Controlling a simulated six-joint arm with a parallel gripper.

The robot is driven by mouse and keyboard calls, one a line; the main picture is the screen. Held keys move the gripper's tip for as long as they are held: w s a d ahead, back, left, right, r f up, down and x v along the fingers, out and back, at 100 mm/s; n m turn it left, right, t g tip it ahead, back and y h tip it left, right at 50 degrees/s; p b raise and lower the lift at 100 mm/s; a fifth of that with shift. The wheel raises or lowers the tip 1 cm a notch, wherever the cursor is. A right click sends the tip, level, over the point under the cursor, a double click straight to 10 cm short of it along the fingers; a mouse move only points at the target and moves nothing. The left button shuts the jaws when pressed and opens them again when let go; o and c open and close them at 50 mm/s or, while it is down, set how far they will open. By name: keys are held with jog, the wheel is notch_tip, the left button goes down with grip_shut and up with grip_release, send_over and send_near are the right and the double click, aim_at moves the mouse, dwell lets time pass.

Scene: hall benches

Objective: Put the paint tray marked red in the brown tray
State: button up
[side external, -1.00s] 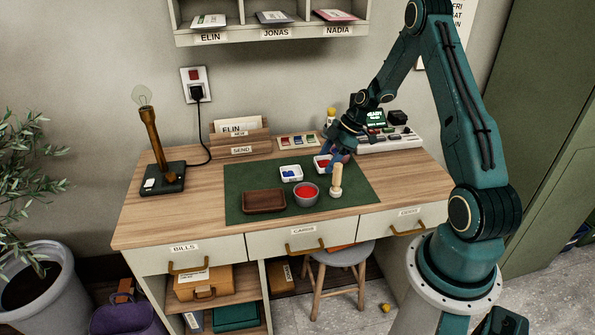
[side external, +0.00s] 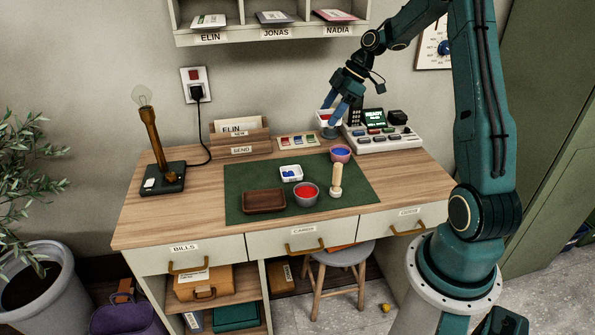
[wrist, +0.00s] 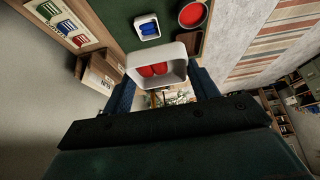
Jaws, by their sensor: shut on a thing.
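My gripper (side external: 334,124) is shut on a small white paint tray with red in it (side external: 322,117), held in the air above the back right of the desk. In the wrist view this tray (wrist: 157,79) sits between the fingers, with red blocks of paint inside. The brown tray (side external: 264,209) lies empty at the front left of the green mat, well to the left of and below my gripper. Its edge also shows in the wrist view (wrist: 196,42), partly hidden by the held tray.
On the mat (side external: 240,178) are a white tray with blue (side external: 291,173), a grey bowl of red (side external: 304,196), a pink bowl of blue (side external: 341,154) and an upright wooden-handled stamp (side external: 336,182). A lamp (side external: 156,145) and letter holder (side external: 240,142) stand at left; a console (side external: 385,138) at right.

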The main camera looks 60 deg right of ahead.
dwell(0.6)
jog(key=w+a+f+n+g+y, duration=0.1)
jog(key=w+a+f+n+g, duration=0.4)
jog(key=a+n, duration=0.35)
jog(key=n+g+h, duration=0.1)
jog(key=n+g, duration=0.2)
jog(key=n, duration=0.7)
send_over(265, 206)
jog(key=w+d, duration=0.1)
jog(key=w, duration=0.1)
notch_tip(265, 206, down, 6)
jog(key=shift+s+d+m, duration=0.15)
jog(key=shift+s+m, duration=0.1)
jog(key=shift+f, duration=0.15)
jog(key=shift+f, duration=3.9)
jog(key=shift+f, duration=0.1)
jog(key=o, duration=0.8)
